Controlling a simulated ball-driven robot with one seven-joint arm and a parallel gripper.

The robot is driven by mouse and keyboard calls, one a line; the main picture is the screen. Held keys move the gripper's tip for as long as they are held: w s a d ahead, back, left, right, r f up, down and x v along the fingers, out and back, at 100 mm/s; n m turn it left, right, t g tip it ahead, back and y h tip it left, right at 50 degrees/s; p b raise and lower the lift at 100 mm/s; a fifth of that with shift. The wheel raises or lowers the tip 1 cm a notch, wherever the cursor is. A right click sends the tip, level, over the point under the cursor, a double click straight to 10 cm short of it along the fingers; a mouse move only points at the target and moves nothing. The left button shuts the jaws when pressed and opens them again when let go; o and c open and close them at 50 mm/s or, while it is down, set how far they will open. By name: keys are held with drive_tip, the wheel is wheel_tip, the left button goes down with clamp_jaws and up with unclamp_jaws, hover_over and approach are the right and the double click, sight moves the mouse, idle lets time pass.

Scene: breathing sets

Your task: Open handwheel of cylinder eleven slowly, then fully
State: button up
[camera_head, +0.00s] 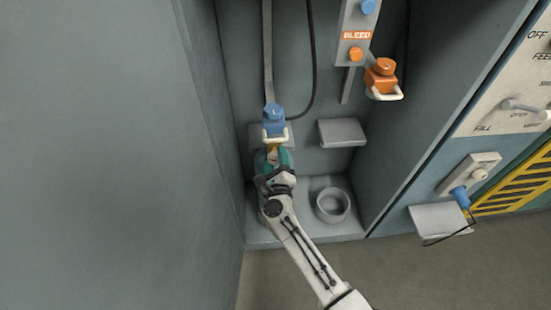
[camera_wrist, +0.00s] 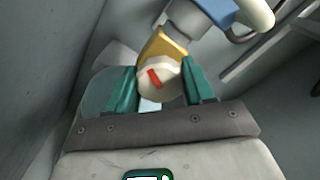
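The handwheel (camera_wrist: 154,82) is a pale round knob with a red mark on its face, in the middle of the wrist view. It sits on a brass valve (camera_wrist: 165,46), which also shows in the head view (camera_head: 274,148) just under a blue connector (camera_head: 274,117) with a white handle. My gripper (camera_wrist: 160,78) has its two teal fingers on either side of the handwheel, seemingly touching its rim. A rounded grey-teal cylinder top (camera_wrist: 93,92) shows partly behind the left finger. No cylinder number is readable. In the head view my gripper (camera_head: 273,160) hides the handwheel.
An empty cylinder ring (camera_head: 333,205) and a small shelf (camera_head: 342,132) are to the right. An orange connector (camera_head: 381,78) hangs by the BLEED panel (camera_head: 355,36). A grey wall (camera_head: 120,150) stands close on the left. A control panel (camera_head: 510,85) is far right.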

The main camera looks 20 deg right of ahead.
drive_tip(key=o, duration=0.4)
drive_tip(key=p+v, duration=0.2)
drive_tip(key=v, duration=0.8)
drive_tip(key=shift+s+a, duration=0.15)
drive_tip(key=shift+s, duration=0.2)
idle(1.8)
